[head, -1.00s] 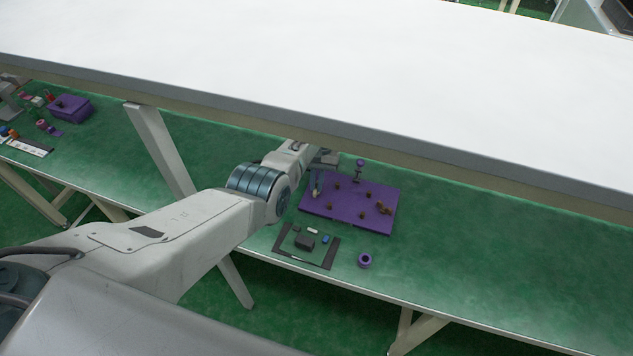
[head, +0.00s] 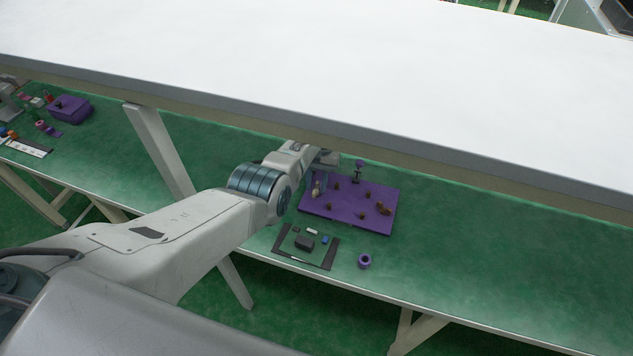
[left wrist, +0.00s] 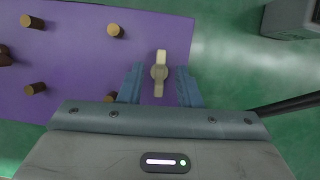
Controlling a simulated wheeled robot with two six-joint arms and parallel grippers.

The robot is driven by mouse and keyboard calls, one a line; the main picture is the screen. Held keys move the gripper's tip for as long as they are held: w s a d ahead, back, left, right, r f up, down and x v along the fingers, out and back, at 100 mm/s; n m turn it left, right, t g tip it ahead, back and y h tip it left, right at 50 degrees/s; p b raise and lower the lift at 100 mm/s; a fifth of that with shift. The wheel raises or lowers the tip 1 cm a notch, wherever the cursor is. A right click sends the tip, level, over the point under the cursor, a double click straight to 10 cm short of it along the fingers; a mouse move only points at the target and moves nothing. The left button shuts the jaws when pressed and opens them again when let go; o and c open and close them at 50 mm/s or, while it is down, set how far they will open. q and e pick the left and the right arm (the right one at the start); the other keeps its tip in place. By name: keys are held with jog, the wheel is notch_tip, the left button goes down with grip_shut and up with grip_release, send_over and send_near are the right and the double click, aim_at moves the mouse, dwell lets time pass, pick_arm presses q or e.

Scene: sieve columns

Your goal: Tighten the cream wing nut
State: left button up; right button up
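The cream wing nut (left wrist: 159,73) shows in the left wrist view at the right part of a purple board (left wrist: 75,60). Its wings point up and down in that picture, roughly along my fingers. My left gripper (left wrist: 159,86) is open, with one blue finger on each side of the wing nut and a gap on both sides. In the head view my left gripper (head: 318,181) is small, over the left end of the purple board (head: 345,210). My right gripper is not in view.
Several brown pegs stand on the board. A dark tray (head: 283,246) with small parts and a purple ring (head: 365,261) lie in front of it. A white tabletop (head: 330,80) hangs over the green bench (head: 500,250). The bench's right side is clear.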

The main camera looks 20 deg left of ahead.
pick_arm(q)
jog(key=b+v, duration=0.2)
jog(key=v, duration=0.8)
jog(key=shift+w+r, duration=0.2)
jog(key=shift+r, duration=0.15)
